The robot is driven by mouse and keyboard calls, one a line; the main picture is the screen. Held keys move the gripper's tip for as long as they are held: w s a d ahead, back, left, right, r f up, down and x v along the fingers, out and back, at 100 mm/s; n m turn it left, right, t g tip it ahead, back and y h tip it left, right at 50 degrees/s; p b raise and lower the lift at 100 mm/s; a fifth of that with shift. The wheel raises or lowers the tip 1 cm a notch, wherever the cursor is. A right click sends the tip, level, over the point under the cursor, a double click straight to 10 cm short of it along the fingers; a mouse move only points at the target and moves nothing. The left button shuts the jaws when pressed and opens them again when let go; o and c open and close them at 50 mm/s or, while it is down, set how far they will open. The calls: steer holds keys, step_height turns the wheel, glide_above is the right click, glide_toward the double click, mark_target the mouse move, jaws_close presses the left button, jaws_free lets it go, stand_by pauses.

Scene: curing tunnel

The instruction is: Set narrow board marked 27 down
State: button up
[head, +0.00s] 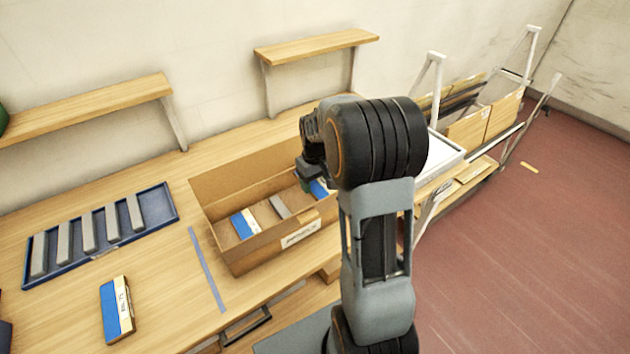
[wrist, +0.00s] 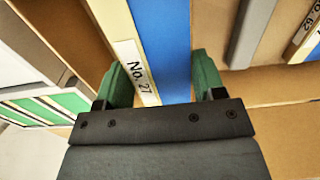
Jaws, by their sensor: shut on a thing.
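The narrow board marked 27 (wrist: 162,40) has a blue face, a wooden edge and a white label reading "No. 27". My gripper (wrist: 165,80) has its green fingers shut on it, one on each side. In the head view my gripper (head: 309,172) is at the right end of an open cardboard box (head: 285,248), partly hidden by my arm. A blue part of the held board (head: 319,188) shows inside the box there. Whether its underside touches the box floor, I cannot tell.
In the box lie a grey bar (head: 280,206) and another blue and white board (head: 245,224). A blue tray (head: 100,251) of several grey bars and a loose blue board (head: 112,308) lie to the left. A tape strip (head: 207,270) runs beside the box.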

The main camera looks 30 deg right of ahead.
mark_target(315, 183)
steer(key=shift+f+b, duration=0.35)
steer(key=shift+f, duration=0.2)
steer(key=o, duration=0.9)
step_height(315, 183, up, 13)
steer(key=shift+r+p, duration=0.15)
steer(key=shift+p, duration=0.25)
